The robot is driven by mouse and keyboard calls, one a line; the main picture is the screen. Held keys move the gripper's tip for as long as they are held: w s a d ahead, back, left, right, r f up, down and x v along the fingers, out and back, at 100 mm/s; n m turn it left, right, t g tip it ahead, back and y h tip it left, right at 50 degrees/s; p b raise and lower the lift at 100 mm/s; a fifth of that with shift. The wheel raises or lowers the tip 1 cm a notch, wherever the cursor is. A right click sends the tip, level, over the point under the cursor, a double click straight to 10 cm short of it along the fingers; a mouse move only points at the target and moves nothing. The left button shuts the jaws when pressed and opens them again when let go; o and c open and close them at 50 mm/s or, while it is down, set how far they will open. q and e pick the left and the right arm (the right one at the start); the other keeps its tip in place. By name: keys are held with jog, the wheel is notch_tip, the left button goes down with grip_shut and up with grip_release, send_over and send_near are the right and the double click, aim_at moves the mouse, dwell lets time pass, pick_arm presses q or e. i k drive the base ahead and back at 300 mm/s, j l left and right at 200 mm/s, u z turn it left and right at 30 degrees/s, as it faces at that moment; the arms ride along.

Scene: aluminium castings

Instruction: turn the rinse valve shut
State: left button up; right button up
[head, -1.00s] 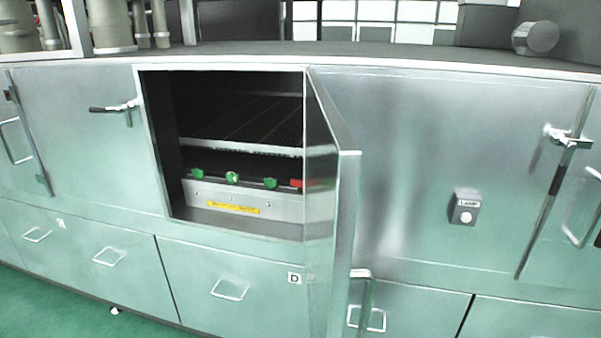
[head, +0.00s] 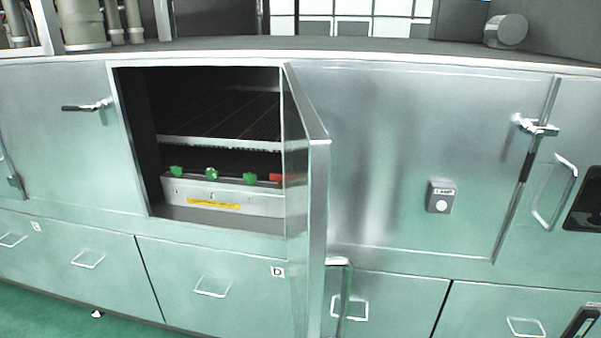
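Inside an open cabinet compartment, a row of small valve handles sits on a pale metal manifold box (head: 222,189). Three are green: a left one (head: 176,171), a middle one (head: 211,174) and a right one (head: 250,178). A red handle (head: 276,177) is at the right end, partly hidden by the open door. A yellow label (head: 213,204) is on the box front; its writing is too small to read, so I cannot tell which handle is the rinse valve. Neither of my grippers is in view.
The open metal door (head: 317,190) sticks out toward me on the compartment's right side. A wire rack (head: 220,142) is above the valves. A lamp switch (head: 440,196) is on the panel to the right. Drawers with handles (head: 213,287) run below.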

aim_at(273, 177)
jog(key=i+j+z, duration=0.15)
jog(key=z, duration=0.3)
jog(key=i+j+z, duration=0.15)
jog(key=j+z, duration=0.2)
jog(key=z, duration=0.15)
jog(key=j+z, duration=0.3)
jog(key=z, duration=0.15)
jog(key=i, duration=0.05)
